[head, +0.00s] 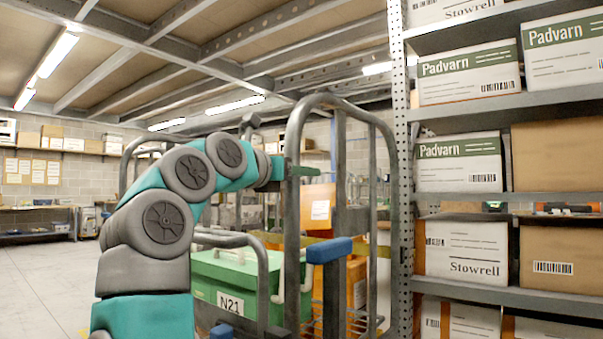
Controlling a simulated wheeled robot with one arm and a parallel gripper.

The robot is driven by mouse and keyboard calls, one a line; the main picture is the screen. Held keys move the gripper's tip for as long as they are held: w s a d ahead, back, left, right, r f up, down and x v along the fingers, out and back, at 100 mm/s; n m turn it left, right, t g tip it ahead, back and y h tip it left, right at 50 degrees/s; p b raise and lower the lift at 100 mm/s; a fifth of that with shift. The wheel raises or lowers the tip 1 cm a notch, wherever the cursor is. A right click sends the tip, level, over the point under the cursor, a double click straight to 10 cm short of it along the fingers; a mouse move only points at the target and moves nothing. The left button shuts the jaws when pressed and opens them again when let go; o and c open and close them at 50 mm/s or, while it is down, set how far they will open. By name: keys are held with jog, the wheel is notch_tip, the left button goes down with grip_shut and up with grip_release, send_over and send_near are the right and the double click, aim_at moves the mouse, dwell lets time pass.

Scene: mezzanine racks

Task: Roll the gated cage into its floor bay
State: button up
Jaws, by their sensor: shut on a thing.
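The gated cage (293,225) stands close in front of me, a tall grey tubular frame beside the racking. My gripper (300,171) is shut on its near upright, high up; the fingers are small and partly hidden. A green tote (228,277) marked N21 and orange boxes (320,206) show within or behind the frame. A lower looped grey rail (235,240) crosses in front of the tote. A blue block (329,250) sits on the cage's near side. The cage's wheels are below the picture. I cannot make out the floor bay.
A grey rack (401,190) loaded with Padvarn and Stowrell boxes stands tight on the right, its perforated post near the cage. Open pale floor (40,275) lies at the left. A bench (38,222) and wall shelves stand at the back. The mezzanine's beams are overhead.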

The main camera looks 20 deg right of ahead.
grip_shut()
dwell(0.8)
